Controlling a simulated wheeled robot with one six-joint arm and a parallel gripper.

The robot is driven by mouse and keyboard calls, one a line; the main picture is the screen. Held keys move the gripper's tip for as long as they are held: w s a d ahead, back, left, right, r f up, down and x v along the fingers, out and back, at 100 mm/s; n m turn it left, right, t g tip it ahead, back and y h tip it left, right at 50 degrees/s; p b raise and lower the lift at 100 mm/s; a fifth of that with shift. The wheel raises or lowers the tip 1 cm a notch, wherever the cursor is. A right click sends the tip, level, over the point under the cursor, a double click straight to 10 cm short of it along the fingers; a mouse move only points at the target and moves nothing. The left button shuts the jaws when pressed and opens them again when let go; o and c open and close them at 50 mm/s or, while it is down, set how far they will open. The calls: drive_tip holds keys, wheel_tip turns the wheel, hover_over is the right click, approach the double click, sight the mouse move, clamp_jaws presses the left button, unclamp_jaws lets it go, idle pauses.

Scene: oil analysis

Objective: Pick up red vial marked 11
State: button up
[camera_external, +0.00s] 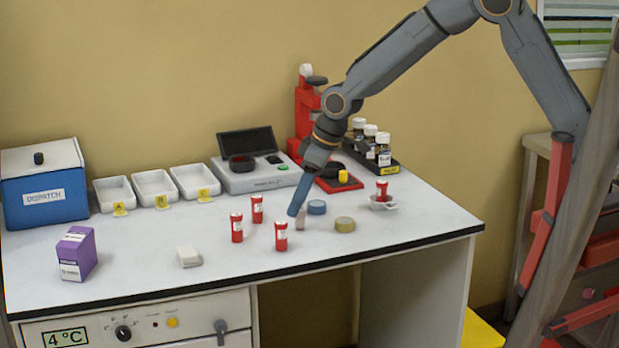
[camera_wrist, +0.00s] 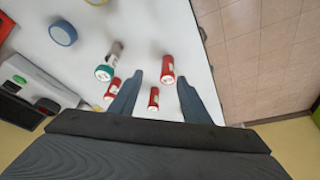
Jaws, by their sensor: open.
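Several red vials with white labels stand on the bench in the external view: one at the front (camera_external: 281,235), one to its left (camera_external: 236,228), one behind (camera_external: 257,209). Their numbers are too small to read, so I cannot tell which is marked 11. Another red vial (camera_external: 382,192) stands in a small white dish at the right. My gripper (camera_external: 297,210) is low over the bench, just right of the front vial. In the wrist view my gripper (camera_wrist: 158,92) is open; one red vial (camera_wrist: 153,98) shows between its fingers, with others (camera_wrist: 167,69) (camera_wrist: 112,88) close by.
A blue round item (camera_external: 317,207) and a yellowish one (camera_external: 344,225) lie right of my gripper. A white block (camera_external: 190,257) and purple box (camera_external: 76,254) are at the left. White trays (camera_external: 154,187) and a grey device (camera_external: 254,178) stand behind. The front right bench is clear.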

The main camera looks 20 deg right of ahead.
sight(284, 223)
drive_tip(key=shift+s+a+f, duration=0.1)
drive_tip(key=shift+s+a, duration=0.05)
drive_tip(key=shift+a, duration=0.35)
drive_tip(key=shift+s+a+f, duration=0.1)
drive_tip(key=shift+s+a, duration=0.05)
drive_tip(key=shift+a, duration=0.3)
drive_tip(key=shift+p+x, duration=1.4)
drive_tip(key=shift+x, duration=2.25)
